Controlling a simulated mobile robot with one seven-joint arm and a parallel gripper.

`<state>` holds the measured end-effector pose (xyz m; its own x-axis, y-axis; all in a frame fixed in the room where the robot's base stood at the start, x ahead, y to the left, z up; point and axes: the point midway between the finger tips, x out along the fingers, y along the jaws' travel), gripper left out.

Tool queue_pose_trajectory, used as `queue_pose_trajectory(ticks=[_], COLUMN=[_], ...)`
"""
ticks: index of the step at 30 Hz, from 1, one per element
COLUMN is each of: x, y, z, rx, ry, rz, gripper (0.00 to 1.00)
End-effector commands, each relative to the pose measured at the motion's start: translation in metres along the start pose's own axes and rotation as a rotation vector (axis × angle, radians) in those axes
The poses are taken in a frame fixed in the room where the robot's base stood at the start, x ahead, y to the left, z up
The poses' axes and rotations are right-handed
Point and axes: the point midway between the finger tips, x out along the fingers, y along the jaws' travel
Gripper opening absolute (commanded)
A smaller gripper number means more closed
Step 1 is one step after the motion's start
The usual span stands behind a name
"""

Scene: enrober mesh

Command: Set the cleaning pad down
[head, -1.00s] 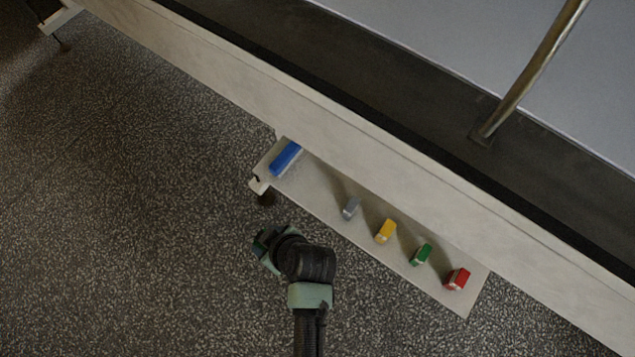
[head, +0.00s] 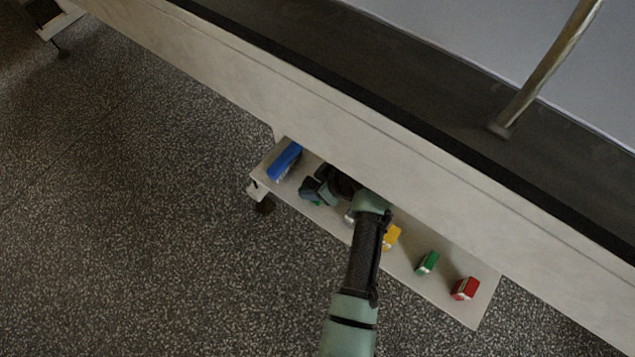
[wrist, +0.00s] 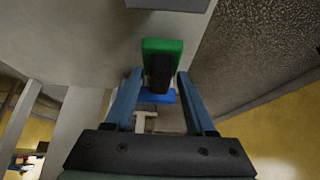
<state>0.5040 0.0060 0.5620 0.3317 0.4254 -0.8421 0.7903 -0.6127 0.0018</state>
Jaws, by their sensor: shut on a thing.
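The cleaning pad (wrist: 163,46), a green block with a black grip (wrist: 160,74), is between the fingertips of my gripper (wrist: 160,76) in the wrist view. My gripper is shut on the black grip. In the head view my gripper (head: 313,190) is over the left part of the low pale shelf (head: 455,307), right of the blue brush-like block (head: 284,160). Only a sliver of green shows beneath it there. My arm and the frame hide most of the pad. I cannot tell whether the pad touches the shelf.
On the shelf a yellow block (head: 392,237), a green block (head: 427,262) and a red block (head: 465,288) stand to the right. My arm partly hides a grey one (head: 349,217). The long pale machine beam (head: 430,190) overhangs the shelf's back. Speckled floor lies in front.

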Motion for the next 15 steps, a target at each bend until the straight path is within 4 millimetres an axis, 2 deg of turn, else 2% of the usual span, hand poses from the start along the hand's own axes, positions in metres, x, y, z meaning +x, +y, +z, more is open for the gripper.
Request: queue_pose_trajectory(ticks=[2, 6, 15], x=[0.001, 0.013, 0.014], y=[0.014, 0.011, 0.011], z=[0.000, 0.009, 0.009], rx=[0.000, 0.002, 0.000], ry=[0.001, -0.001, 0.000], rz=[0.002, -0.002, -0.001], gripper=[0.00, 0.00, 0.00])
